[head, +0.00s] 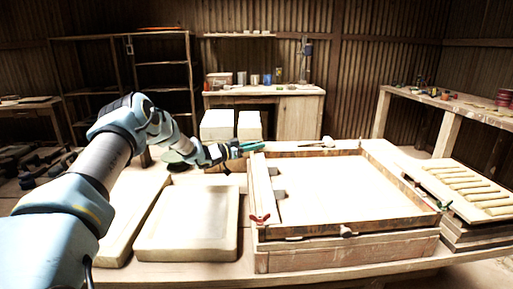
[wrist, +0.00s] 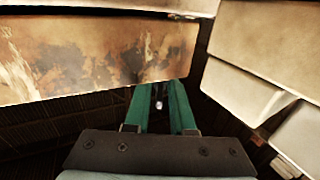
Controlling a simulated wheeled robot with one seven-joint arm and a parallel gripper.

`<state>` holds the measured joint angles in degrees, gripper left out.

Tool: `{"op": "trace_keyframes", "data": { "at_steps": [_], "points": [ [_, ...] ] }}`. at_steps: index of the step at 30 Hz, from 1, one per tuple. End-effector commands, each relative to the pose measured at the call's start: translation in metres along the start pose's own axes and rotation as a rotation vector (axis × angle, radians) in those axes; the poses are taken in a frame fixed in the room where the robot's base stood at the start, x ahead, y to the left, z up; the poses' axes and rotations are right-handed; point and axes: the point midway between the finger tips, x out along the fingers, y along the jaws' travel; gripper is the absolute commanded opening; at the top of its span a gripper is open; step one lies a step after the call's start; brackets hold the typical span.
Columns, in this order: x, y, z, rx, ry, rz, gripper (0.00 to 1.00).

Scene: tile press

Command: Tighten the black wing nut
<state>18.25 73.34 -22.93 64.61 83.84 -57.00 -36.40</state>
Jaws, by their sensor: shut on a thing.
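My gripper (head: 250,147) has green fingers and reaches the far left corner of the wooden press frame (head: 345,234). In the wrist view my gripper (wrist: 160,88) has its two fingers close together, with their tips beside the underside of a worn wooden board (wrist: 100,62). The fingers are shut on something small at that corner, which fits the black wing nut. The nut itself is hidden by the fingers and too dark to make out, so its angle cannot be told.
A red wing nut (head: 260,219) sits at the near left corner and a green wing nut (head: 443,205) at the near right. A pale mallet (head: 327,142) lies at the back edge. Pale slabs (head: 188,226) lie left of the frame; a slatted rack (head: 468,187) stands right.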

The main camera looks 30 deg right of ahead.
Motion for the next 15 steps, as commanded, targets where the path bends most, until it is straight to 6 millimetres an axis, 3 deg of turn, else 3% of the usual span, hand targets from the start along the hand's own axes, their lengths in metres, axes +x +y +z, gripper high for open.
{"op": "trace_keyframes", "data": {
  "at_steps": [15],
  "points": [
    [0.0, -0.0044, 0.0056, 0.006, 0.006, 0.272, 0.0]
  ]
}}
